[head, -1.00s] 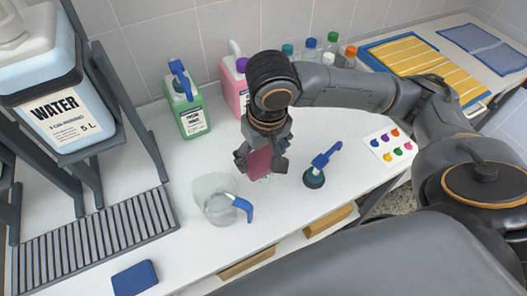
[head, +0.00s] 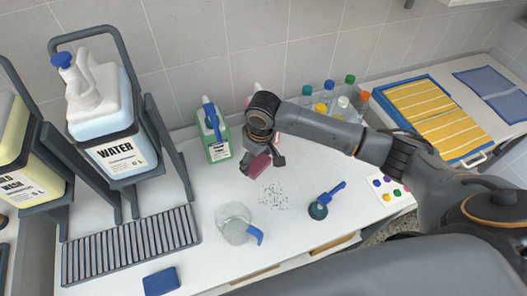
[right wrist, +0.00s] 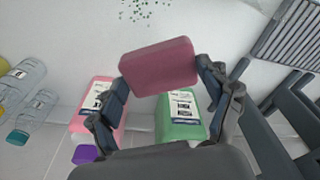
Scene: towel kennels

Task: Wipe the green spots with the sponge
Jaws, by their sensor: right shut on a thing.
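A patch of small green spots (head: 274,195) lies on the white counter in the head view, right of centre. It also shows at the top of the right wrist view (right wrist: 135,9). My right gripper (head: 262,164) is shut on a pink sponge (head: 259,166), which fills the space between its fingers in the right wrist view (right wrist: 158,67). The sponge is just behind and left of the spots. Whether it touches the counter cannot be told. My left gripper is not in view.
A clear jug with a blue handle (head: 234,224) stands front left of the spots, and a blue-handled brush (head: 320,208) to their right. A green bottle (head: 216,142) stands behind. A drain rack (head: 130,240) and blue sponge (head: 160,281) are at left. Several clear bottles stand back right.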

